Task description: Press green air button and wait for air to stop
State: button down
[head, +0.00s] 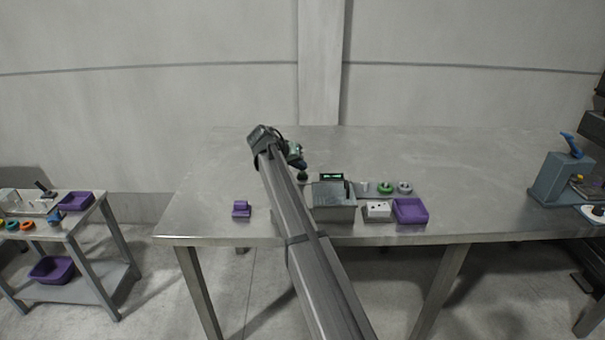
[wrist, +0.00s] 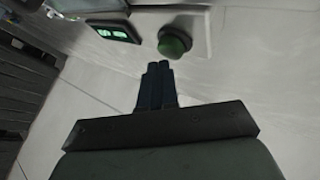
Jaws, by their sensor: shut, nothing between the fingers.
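The green air button (wrist: 174,43) is a dark green dome on a pale base at the top middle of the wrist view. In the head view a small dark green knob (head: 302,177) shows just right of my arm, left of the grey washer box (head: 334,206). My gripper (wrist: 158,66) is shut and empty, its dark fingertips just short of the button in the picture; I cannot tell whether they touch it. A lit green display (wrist: 113,32) sits left of the button. In the head view my arm hides the fingertips and part of the washer.
A purple tray (head: 410,211), a white socket block (head: 378,210), a green ring (head: 386,187) and a grey ring (head: 405,188) lie right of the washer. A purple block (head: 241,209) lies left. The back of the metal table (head: 455,160) is clear.

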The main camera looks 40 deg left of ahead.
aim_at(300, 173)
jog(key=shift+f, duration=0.5)
dwell(0.8)
jog(key=shift+r, duration=0.15)
dwell(0.3)
jog(key=shift+r, duration=0.8)
jog(key=shift+r, duration=2.5)
